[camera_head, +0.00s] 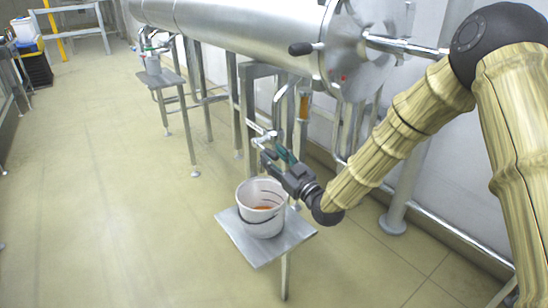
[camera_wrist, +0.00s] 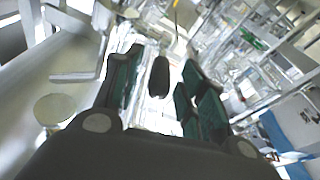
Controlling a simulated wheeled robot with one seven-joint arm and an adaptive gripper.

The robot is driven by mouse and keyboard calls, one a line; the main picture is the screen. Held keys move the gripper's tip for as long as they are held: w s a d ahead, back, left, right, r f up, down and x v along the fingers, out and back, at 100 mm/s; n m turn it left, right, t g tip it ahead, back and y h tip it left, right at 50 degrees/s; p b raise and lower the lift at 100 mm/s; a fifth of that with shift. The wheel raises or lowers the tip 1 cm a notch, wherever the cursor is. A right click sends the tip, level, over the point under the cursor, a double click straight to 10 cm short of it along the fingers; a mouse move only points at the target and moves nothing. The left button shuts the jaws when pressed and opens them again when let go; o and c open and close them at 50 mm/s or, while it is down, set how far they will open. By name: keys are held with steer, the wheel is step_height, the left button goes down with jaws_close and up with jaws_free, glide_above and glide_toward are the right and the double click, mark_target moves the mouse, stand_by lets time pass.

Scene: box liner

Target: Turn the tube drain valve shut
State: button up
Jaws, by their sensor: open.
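The large steel tube (camera_head: 260,25) runs along the wall, with pipes under its near end. A small metallic drain valve (camera_head: 264,138) shows on the pipework below it, above a white bucket (camera_head: 252,223). My gripper (camera_head: 273,152) is open close to the valve; whether it touches the valve is unclear. In the wrist view, my gripper's green-padded fingers (camera_wrist: 162,88) stand apart, with a dark elongated piece (camera_wrist: 160,76) showing between them. It looks like a handle, but I cannot tell whether it is the valve's lever or how far it is turned.
The bucket, with some orange liquid inside, stands on a small metal stool (camera_head: 285,238). A black-gripped lever (camera_head: 305,48) sticks out by the tube's end door (camera_head: 365,50). Another stool (camera_head: 163,78) stands farther back.

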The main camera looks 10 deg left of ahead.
steer(key=v, duration=1.1)
steer(key=shift+s+d, duration=0.2)
steer(key=shift+d, duration=0.1)
steer(key=s+d+f+m+g+h, duration=0.1)
steer(key=s+d+f+m+h, duration=0.1)
steer(key=f, duration=0.5)
steer(key=s+d+f+m+g+h, duration=0.1)
steer(key=d+f+h, duration=0.15)
steer(key=f, duration=0.45)
steer(key=s+d+f+m+g+h, duration=0.3)
steer(key=s+d+f, duration=0.2)
steer(key=s+f, duration=0.4)
steer(key=s+d+f+m+g+h, duration=0.2)
steer(key=s+d+f+g+h, duration=0.15)
steer(key=s+d+f, duration=0.55)
steer(key=s+d+f+m+g+h, duration=0.25)
steer(key=s+f, duration=0.25)
steer(key=s, duration=0.5)
steer(key=s+d+f+m+g+h, duration=0.1)
steer(key=s+d+f+m+g, duration=0.2)
steer(key=s, duration=0.7)
step_height(320, 180, up, 22)
steer(key=d+n+p, duration=0.1)
steer(key=p, duration=2.2)
steer(key=shift+d, duration=0.35)
steer(key=shift+s+f+h, duration=0.1)
steer(key=shift+h, duration=0.15)
